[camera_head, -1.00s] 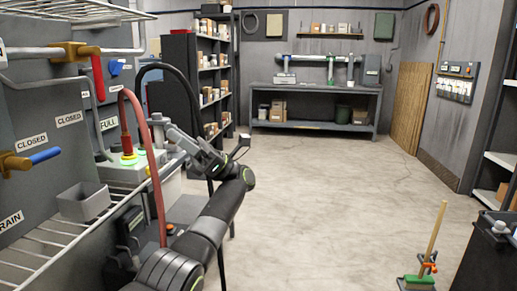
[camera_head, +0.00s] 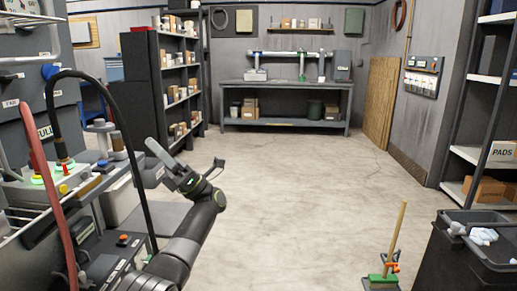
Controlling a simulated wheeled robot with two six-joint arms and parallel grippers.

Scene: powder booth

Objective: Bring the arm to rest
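My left arm comes in from the bottom left of the head view, dark with green rings, bent at its wrist. Its gripper (camera_head: 160,163) is raised beside the panel with buttons and hoses, over clear floor. It points up and to the left, apart from the panel's button box. I cannot tell whether its fingers are open or shut, and nothing shows between them. My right arm and gripper are not in view.
A black hose (camera_head: 134,155) and a red hose (camera_head: 50,190) hang close left of the arm. A dark shelf rack (camera_head: 160,75) and a workbench (camera_head: 285,86) stand behind. The middle floor is clear.

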